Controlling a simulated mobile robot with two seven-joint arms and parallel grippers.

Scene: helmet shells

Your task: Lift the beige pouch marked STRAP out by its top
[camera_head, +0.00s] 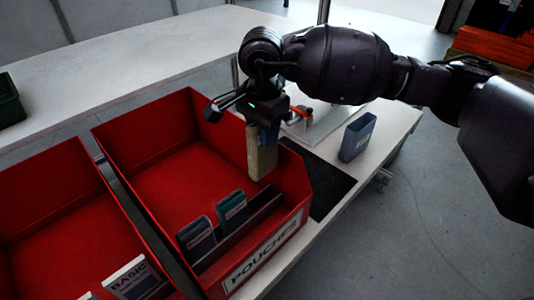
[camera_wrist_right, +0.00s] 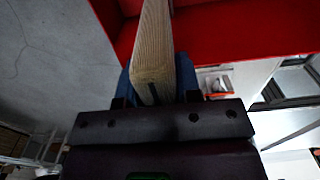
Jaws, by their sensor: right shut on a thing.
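The beige pouch (camera_head: 262,160) hangs upright at the right end of the red bin marked POUCHES (camera_head: 262,258). My right gripper (camera_head: 264,128) is shut on its top edge from above. The pouch's marking does not show. I cannot tell whether its lower end is clear of the bin's divider. In the right wrist view the pouch (camera_wrist_right: 153,45) stands out narrow-side on between the blue fingers of my right gripper (camera_wrist_right: 156,88), with red bin walls behind it. My left gripper is not in view.
Two dark pouches, one grey-blue (camera_head: 197,238) and one teal (camera_head: 232,207), stand in the bin's front row. Another red bin (camera_head: 58,215) with a BASIC card (camera_head: 134,278) is on the left. A blue container (camera_head: 357,137) and a dark mat (camera_head: 327,183) are to the right.

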